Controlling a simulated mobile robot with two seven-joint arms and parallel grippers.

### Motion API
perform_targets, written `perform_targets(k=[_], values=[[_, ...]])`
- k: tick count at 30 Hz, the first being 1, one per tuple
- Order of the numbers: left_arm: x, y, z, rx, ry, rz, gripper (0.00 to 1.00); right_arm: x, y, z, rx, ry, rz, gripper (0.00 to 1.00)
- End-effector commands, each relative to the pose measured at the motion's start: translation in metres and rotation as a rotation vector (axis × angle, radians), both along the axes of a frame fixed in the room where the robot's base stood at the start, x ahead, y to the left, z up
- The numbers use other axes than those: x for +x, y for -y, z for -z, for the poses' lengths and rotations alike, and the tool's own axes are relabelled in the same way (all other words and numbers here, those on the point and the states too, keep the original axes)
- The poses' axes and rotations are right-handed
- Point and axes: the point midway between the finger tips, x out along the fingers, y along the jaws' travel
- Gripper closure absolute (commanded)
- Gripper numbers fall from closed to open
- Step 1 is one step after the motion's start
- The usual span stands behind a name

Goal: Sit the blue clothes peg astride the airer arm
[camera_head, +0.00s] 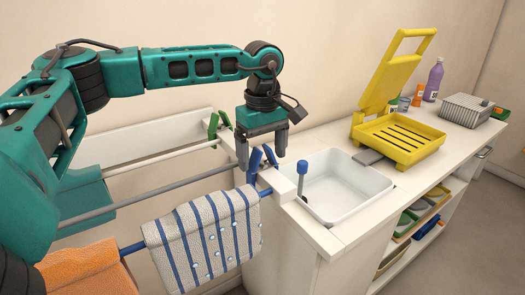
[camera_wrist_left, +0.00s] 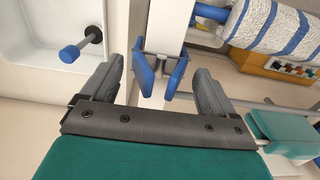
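The blue clothes peg (camera_head: 255,162) stands with its two legs spread in a V at the near left end of the counter, by the ends of the airer rods. It also shows in the left wrist view (camera_wrist_left: 143,72). My left gripper (camera_head: 262,154) is over it, fingers pointing down. In the left wrist view the fingers (camera_wrist_left: 157,78) are wide apart on either side of the peg, with gaps visible. The airer has a white rod, a grey rod (camera_head: 150,193) and a blue rod (camera_head: 134,248). I cannot tell exactly what the peg rests on. My right gripper is not in view.
A green peg (camera_head: 213,125) sits at the white rod's end. A striped towel (camera_head: 205,240) and an orange cloth (camera_head: 88,272) hang on the blue rod. A white sink (camera_head: 345,190) with a blue-topped knob (camera_head: 303,167) and a yellow slotted box (camera_head: 398,138) are right of the peg.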

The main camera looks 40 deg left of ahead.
Motion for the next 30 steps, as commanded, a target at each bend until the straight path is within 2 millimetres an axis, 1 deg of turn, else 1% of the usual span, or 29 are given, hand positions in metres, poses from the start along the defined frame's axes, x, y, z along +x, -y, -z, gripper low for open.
perform_targets(k=[1,3,10,14,17,25,30], values=[[0.0,0.0,0.0,0.0,0.0,0.0,0.07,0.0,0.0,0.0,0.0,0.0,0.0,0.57],[0.0,0.0,0.0,0.0,0.0,0.0,0.0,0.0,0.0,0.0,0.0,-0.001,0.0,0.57],[0.0,0.0,-0.001,0.0,0.0,0.0,0.0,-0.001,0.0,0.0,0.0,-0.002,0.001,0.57],[0.001,0.0,-0.01,0.0,0.002,0.0,0.0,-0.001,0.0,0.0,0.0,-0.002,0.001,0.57],[0.001,0.0,-0.027,0.0,0.003,0.0,0.0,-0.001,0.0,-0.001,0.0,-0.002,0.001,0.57],[0.001,0.0,-0.088,-0.002,0.004,0.0,0.0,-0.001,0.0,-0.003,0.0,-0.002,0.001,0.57],[0.001,0.001,-0.115,-0.001,0.002,0.0,0.0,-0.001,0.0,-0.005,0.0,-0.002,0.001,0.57]])
